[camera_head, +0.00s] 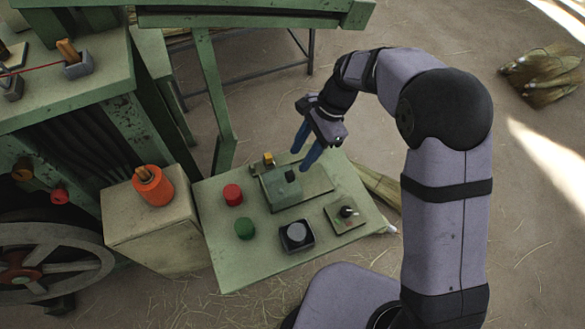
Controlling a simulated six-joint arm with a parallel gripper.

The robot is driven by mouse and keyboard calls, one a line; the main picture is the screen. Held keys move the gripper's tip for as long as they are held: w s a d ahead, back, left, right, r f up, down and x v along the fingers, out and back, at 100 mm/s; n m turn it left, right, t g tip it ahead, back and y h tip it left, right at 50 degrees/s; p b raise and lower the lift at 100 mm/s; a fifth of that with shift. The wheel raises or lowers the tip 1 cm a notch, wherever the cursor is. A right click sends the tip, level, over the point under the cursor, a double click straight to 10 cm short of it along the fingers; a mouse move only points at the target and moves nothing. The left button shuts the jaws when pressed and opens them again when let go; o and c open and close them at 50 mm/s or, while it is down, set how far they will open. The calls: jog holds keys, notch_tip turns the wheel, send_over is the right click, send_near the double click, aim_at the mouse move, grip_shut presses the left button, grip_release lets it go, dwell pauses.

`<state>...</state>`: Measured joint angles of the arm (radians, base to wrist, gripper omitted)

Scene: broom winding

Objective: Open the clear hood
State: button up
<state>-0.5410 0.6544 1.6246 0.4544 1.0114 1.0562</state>
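The clear hood (283,192) appears as a faint see-through box over a small dark control on the green control panel (235,268). Its edges are hard to make out, and it looks closed. A small yellow piece (268,159) stands at its far left corner. My gripper (299,160) has two blue fingers pointing down, spread apart with nothing between them. It is above and just beyond the far right side of the hood and looks clear of it, though the exact height gap cannot be told.
The panel also carries a red button (233,194), a green button (244,228), a black-framed grey button (296,235) and a black selector knob (347,212). An orange cup-like holder (153,185) stands on a box at left. Green machine frame posts (212,85) rise behind.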

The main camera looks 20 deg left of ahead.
aim_at(291, 173)
jog(key=shift+p+x, duration=1.15)
jog(key=shift+x, duration=2.4)
grip_shut()
